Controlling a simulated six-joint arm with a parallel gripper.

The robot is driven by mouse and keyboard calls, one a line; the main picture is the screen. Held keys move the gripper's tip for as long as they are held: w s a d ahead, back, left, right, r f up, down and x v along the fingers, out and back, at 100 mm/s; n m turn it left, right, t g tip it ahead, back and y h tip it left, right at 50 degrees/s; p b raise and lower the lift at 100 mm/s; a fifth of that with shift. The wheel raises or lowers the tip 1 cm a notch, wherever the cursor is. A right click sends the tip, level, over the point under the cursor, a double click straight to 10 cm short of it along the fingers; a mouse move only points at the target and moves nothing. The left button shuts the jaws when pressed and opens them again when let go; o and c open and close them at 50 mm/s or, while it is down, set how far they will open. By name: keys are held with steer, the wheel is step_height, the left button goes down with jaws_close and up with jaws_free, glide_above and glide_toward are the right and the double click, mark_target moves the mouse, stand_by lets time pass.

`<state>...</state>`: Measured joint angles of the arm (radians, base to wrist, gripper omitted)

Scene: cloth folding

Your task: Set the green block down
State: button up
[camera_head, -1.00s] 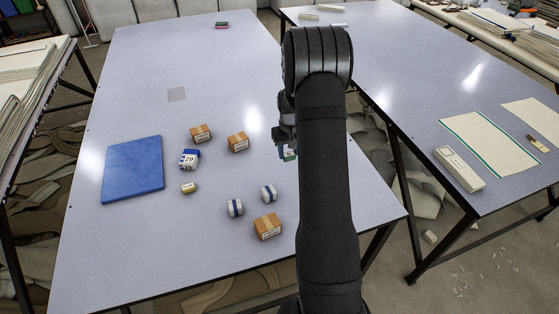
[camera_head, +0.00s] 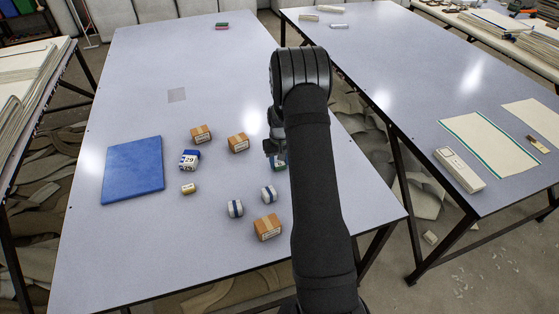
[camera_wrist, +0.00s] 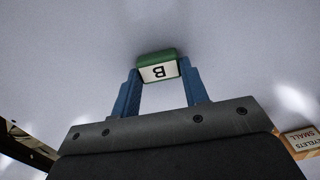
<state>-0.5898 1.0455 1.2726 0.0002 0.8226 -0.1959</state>
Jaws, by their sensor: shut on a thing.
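The green block (camera_wrist: 155,57) with a white face lettered "B" is between the blue fingertips of my gripper (camera_wrist: 158,74) in the wrist view. My gripper is shut on it. In the head view the block (camera_head: 280,160) shows only as a sliver of green and white beside my arm, with my gripper (camera_head: 272,150) at its left. My arm hides most of it. It is over the right part of the grey table (camera_head: 120,240). I cannot tell whether the block touches the table.
Cardboard boxes (camera_head: 238,143), a blue block marked "29" (camera_head: 189,160), a small tan block (camera_head: 188,189) and striped rolls (camera_head: 235,208) lie to the left. A blue mat (camera_head: 133,170) is further left. The table's right edge is near my arm.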

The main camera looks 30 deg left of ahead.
mark_target(279, 164)
steer(key=o, duration=1)
steer(key=shift+c, duration=0.2)
step_height(279, 164, up, 12)
steer(key=shift+r, duration=0.15)
step_height(279, 164, down, 12)
steer(key=shift+f, duration=0.15)
steer(key=shift+r, duration=1.85)
